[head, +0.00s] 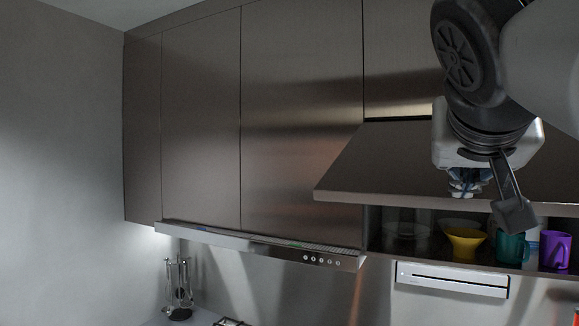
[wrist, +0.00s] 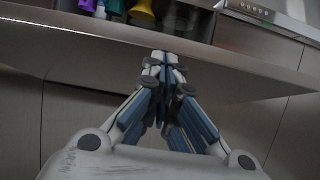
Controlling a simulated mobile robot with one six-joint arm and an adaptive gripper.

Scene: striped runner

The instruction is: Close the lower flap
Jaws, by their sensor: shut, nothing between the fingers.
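The lower flap (head: 390,165) is a brown metallic panel on the right of the head view. It stands raised and tilted outward, with the shelf (head: 375,238) beneath it open. My gripper (head: 465,188) is shut and empty, and overlaps the flap in the head view. In the wrist view the fingers (wrist: 165,62) are closed together and overlap the flap's long edge (wrist: 245,75). I cannot tell if they touch it. My arm hides part of the flap's right side and the panel above.
A yellow bowl (head: 464,242), a teal mug (head: 511,248) and a purple mug (head: 554,250) stand on the open shelf. A range hood (head: 270,248) juts out left of it. Tall closed cabinet doors (head: 200,130) fill the left. Utensils (head: 180,285) hang on a stand below.

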